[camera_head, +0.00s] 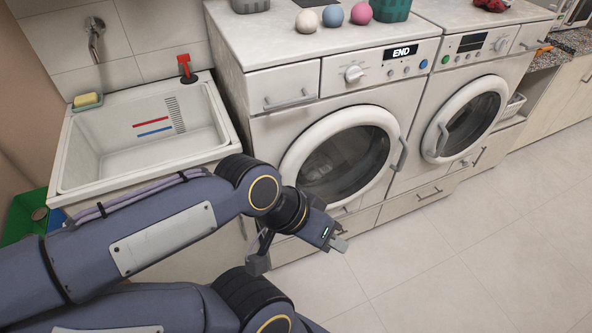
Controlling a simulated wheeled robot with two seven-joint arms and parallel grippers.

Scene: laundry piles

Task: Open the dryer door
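Two white front-loading machines stand side by side, and no label tells which is the dryer. The left machine (288,130) has a display reading END and a round door (345,160) with a grey handle (402,156) on its right side. The right machine (497,62) has a round door (467,118) with a handle (441,140) on its left side. Both doors look shut. My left gripper (298,250) is in front of the left machine, below its door. Its fingers are spread and empty. My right gripper is out of view.
Colored balls (333,15) and a green basket (390,8) sit on the left machine. Drawers (428,196) run below the machines. The tiled floor (490,235) at right is clear.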

